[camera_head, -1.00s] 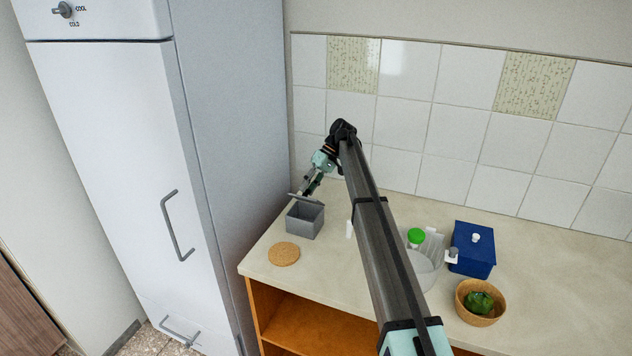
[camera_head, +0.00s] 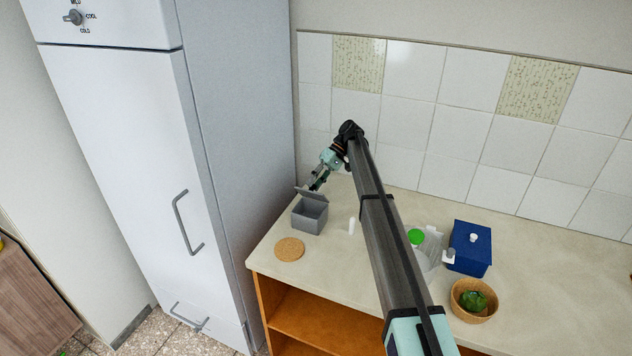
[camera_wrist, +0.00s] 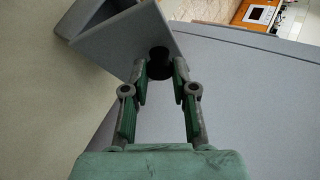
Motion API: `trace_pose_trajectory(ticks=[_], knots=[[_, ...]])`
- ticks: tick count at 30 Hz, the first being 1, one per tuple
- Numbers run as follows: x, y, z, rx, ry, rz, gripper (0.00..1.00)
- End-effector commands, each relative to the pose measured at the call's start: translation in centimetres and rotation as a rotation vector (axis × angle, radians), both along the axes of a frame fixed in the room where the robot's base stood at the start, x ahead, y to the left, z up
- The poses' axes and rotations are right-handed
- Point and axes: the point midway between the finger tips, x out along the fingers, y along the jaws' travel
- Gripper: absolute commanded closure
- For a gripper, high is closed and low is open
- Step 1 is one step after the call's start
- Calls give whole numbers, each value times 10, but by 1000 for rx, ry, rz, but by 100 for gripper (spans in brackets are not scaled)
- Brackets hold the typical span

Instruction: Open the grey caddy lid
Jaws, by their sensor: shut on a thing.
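The grey caddy (camera_head: 309,218) stands on the counter near the fridge, and its dark inside shows from above. Its lid (camera_head: 313,195) is tilted up at the back edge. In the wrist view the lid (camera_wrist: 118,38) is a slanted grey plate with a dark knob (camera_wrist: 158,66). My gripper (camera_head: 317,184) is behind the lid, reaching down to it. In the wrist view my gripper's fingers (camera_wrist: 160,70) are shut on the knob, one on each side. The fingertips are partly hidden behind the lid in the head view.
The fridge (camera_head: 235,150) stands close on the left. A round cork mat (camera_head: 289,249) lies in front of the caddy, and a small white item (camera_head: 351,226) stands to its right. A blue box (camera_head: 470,250) and a bowl (camera_head: 460,303) are further right, beyond my arm.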

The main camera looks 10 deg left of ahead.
Motion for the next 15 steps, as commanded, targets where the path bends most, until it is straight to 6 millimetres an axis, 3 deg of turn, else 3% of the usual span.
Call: trace_pose_trajectory(ticks=[4, 5, 6, 15], knots=[[2, 1, -1, 0, -3, -3, 100], [2, 1, -1, 1, -4, -4, 63], [2, 1, -1, 0, -3, -3, 49], [1, 0, 0, 0, -3, -1, 48]])
